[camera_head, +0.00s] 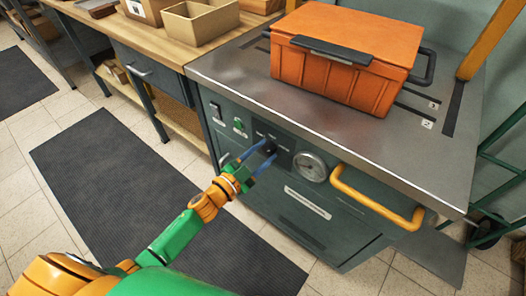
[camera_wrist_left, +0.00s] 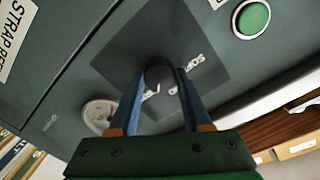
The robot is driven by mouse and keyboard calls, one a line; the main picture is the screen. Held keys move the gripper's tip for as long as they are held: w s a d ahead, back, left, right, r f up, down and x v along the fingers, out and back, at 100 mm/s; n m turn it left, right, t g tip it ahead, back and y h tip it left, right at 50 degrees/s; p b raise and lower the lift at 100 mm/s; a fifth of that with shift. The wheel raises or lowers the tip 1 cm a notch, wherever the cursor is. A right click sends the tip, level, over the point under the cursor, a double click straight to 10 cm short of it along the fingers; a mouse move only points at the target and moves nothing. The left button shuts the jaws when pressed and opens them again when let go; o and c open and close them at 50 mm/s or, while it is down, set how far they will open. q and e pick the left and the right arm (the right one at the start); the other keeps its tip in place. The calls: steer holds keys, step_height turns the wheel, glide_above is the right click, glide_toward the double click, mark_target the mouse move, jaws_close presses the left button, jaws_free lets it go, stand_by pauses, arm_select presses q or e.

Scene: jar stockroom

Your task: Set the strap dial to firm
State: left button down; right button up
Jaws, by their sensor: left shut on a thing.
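The strap dial (camera_wrist_left: 160,76) is a small black round knob on a dark square plate, with a white pointer line on its lower side in the left wrist view. White lettering stands around it, upside down and too partly covered to read fully. In the head view the dial (camera_head: 271,147) sits on the front of the green cabinet, left of the gauge. My left gripper (camera_head: 269,151) reaches it from the front. Its blue fingers lie on both sides of the knob and are shut on it, as the left wrist view also shows (camera_wrist_left: 158,88). My right gripper is not in view.
A round gauge (camera_head: 309,166) and a yellow handle (camera_head: 377,197) are right of the dial; a green button (camera_head: 239,125) is left. An orange case (camera_head: 345,68) stands on the metal top (camera_head: 240,77). A dark mat (camera_head: 130,185) lies on the floor.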

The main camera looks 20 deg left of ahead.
arm_select(q)
steer(key=shift+m, duration=1.5)
steer(key=shift+c, duration=1.8)
jaws_free()
steer(key=v, duration=0.7)
steer(key=shift+p, duration=0.4)
